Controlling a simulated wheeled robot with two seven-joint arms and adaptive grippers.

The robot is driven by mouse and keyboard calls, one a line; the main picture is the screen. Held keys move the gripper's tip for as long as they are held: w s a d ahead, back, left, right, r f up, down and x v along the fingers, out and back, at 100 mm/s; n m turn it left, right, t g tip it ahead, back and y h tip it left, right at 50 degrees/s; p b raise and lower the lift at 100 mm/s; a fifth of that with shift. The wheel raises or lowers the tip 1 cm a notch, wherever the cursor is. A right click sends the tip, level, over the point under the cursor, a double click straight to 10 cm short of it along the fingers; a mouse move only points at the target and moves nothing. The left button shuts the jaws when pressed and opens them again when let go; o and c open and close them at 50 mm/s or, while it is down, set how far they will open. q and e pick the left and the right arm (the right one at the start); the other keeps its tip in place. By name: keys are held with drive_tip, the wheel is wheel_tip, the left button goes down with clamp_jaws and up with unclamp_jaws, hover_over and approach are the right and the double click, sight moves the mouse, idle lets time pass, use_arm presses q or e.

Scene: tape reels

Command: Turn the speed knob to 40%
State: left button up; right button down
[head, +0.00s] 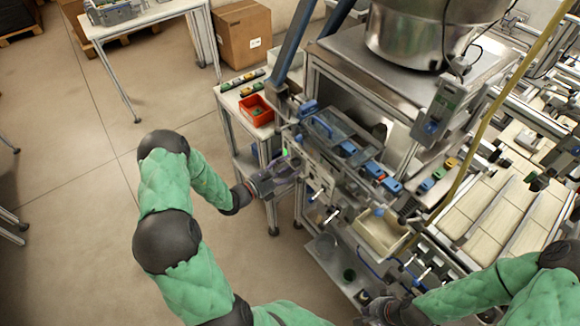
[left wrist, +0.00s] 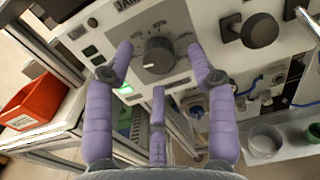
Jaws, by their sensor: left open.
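The speed knob (left wrist: 158,54) is a dark round knob on a light grey dial plate with percent marks, in the upper middle of the left wrist view. A small pale mark shows at its lower left, but I cannot read the exact setting. My left gripper (left wrist: 160,62) has its purple fingers spread, with the knob between the fingertips in the picture; I see no clear contact. In the head view my left gripper (head: 272,182) is at the machine's front panel, and the knob is hidden there. My right gripper (head: 382,310) is at the bottom edge, too unclear to judge.
A larger black knob (left wrist: 259,30) is right of the dial. A lit green button (left wrist: 124,89) is below left. A red bin (head: 256,110) stands on a side table. A beige tray (head: 380,234) is on the machine's front. Open floor lies left.

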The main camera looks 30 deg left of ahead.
use_arm(q)
drive_tip(key=shift+w+d, duration=0.25)
drive_tip(key=shift+w, duration=0.3)
drive_tip(key=c, duration=1.1)
drive_tip(key=shift+s+d+f+m, duration=0.1)
drive_tip(key=shift+f+m, duration=0.05)
drive_tip(key=shift+m, duration=0.25)
drive_tip(key=m+b, duration=0.2)
drive_tip(key=m, duration=0.2)
drive_tip(key=shift+f, duration=0.15)
drive_tip(key=m+b, duration=0.3)
drive_tip(key=m, duration=0.1)
clamp_jaws()
drive_tip(key=shift+m+b, duration=0.35)
drive_tip(key=shift+m, duration=0.55)
